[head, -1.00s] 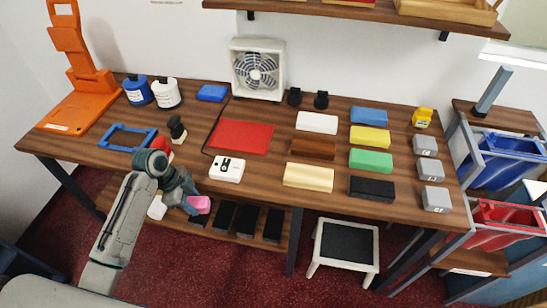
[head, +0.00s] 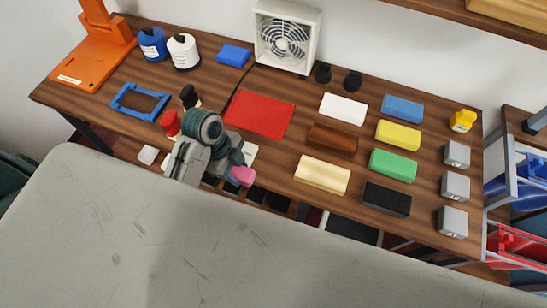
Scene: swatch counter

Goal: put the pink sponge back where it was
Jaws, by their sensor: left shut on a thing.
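The pink sponge (head: 242,176) is in my left gripper (head: 236,169), which is shut on it at the front edge of the wooden counter (head: 265,150). The gripper partly hides a white device (head: 250,153) behind it. Left of the fan lies a blue block (head: 233,55). A column of white (head: 343,107), brown (head: 332,138) and cream (head: 322,174) blocks stands right of the red mat (head: 259,113). Beside it is a column of blue (head: 402,108), yellow (head: 397,135), green (head: 392,164) and black (head: 386,198) blocks. My right gripper is not in view.
A fan (head: 286,38) stands at the back. Bottles (head: 184,51), a blue frame (head: 139,101) and an orange stand (head: 93,65) are on the left. Grey blocks (head: 455,186) and a yellow item (head: 463,121) line the right end. The red mat is bare.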

